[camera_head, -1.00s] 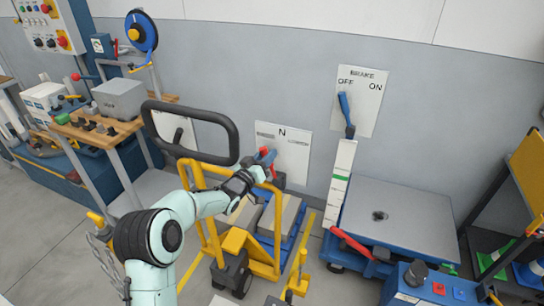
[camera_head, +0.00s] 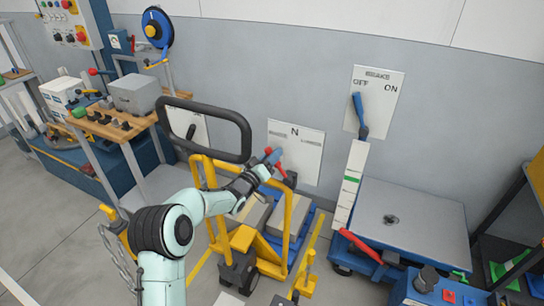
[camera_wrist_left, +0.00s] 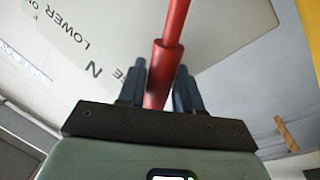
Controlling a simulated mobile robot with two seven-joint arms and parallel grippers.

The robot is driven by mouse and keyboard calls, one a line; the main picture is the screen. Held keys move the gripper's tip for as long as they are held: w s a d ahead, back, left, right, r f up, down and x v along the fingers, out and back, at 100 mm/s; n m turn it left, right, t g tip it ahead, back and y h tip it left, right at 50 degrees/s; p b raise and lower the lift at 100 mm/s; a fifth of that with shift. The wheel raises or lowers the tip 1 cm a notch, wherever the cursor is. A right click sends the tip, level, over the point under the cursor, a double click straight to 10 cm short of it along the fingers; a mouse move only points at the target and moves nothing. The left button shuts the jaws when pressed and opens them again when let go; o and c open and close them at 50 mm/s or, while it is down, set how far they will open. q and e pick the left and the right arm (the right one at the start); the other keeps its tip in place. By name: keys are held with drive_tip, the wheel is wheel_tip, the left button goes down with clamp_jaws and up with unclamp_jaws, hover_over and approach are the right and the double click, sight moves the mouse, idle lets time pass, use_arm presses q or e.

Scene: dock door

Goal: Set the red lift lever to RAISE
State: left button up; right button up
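The red lift lever (camera_head: 277,160) stands in front of a white plate (camera_head: 310,152) marked N on the grey wall. It leans up and left from its red base. My left gripper (camera_head: 267,165) is at the lever's upper part. In the left wrist view the red lever (camera_wrist_left: 160,72) passes between the two dark fingers (camera_wrist_left: 158,92), which close against its thicker sleeve. The plate (camera_wrist_left: 215,30) behind shows "LOWER" and "N"; the other lettering is partly hidden by the fingers. My right gripper is not in view.
A yellow frame (camera_head: 289,225) with a black loop handle (camera_head: 246,140) stands close around my left forearm. A blue brake lever (camera_head: 359,115) is on another plate to the right. A grey-topped lift table (camera_head: 425,215) stands below it. A workbench (camera_head: 103,135) is at left.

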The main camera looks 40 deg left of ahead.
use_arm(q)
drive_tip(key=shift+o, duration=0.8)
drive_tip(key=s+d+f, duration=0.1)
drive_tip(key=s, duration=1.2)
drive_tip(key=shift+s+d+f, duration=0.15)
drive_tip(key=shift+d+f, duration=0.2)
drive_tip(key=shift+d, duration=0.05)
